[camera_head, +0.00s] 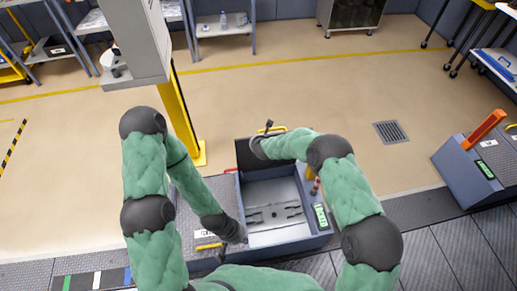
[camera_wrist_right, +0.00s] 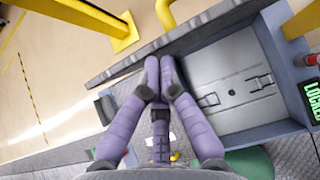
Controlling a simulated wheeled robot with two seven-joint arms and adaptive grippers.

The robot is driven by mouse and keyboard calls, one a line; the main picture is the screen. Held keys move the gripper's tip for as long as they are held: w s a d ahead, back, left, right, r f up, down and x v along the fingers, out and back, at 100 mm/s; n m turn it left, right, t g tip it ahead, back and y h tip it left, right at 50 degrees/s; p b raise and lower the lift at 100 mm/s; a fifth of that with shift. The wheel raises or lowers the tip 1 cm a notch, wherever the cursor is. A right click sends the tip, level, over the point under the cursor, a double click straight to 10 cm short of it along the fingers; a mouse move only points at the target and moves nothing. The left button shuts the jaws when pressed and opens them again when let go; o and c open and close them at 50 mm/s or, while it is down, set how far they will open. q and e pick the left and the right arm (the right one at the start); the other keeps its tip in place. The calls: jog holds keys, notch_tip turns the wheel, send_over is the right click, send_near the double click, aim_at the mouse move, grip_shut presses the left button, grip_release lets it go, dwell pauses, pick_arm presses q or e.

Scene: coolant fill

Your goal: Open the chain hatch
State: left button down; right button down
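The chain hatch appears as a dark panel (camera_head: 244,152) standing up along the far edge of an open grey bay (camera_head: 262,190) in the machine. A yellow handle (camera_head: 270,130) shows at the panel's top. In the right wrist view the panel (camera_wrist_right: 130,70) is seen edge-on, with a yellow bar (camera_wrist_right: 165,14) beyond it. My right gripper (camera_wrist_right: 160,60) has its fingertips together with nothing visible between them; in the head view it is mostly hidden near the panel. My left gripper (camera_head: 236,234) is low beside the bay's near left corner; its fingers are too unclear to read.
A second yellow handle (camera_head: 208,246) lies on the left cover. A green display (camera_head: 320,216), reading LOCKED in the wrist view, and a red-topped knob (camera_head: 314,187) are right of the bay. A yellow post (camera_head: 182,115) stands behind. Open floor lies beyond.

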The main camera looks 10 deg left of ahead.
jog(key=shift+w+a+r, duration=0.1)
jog(key=shift+w+a, duration=0.05)
jog(key=shift+w, duration=0.35)
jog(key=shift+w+a+r, duration=0.1)
jog(key=shift+w+a, duration=0.05)
jog(key=shift+w, duration=0.3)
jog(key=shift+d, duration=0.1)
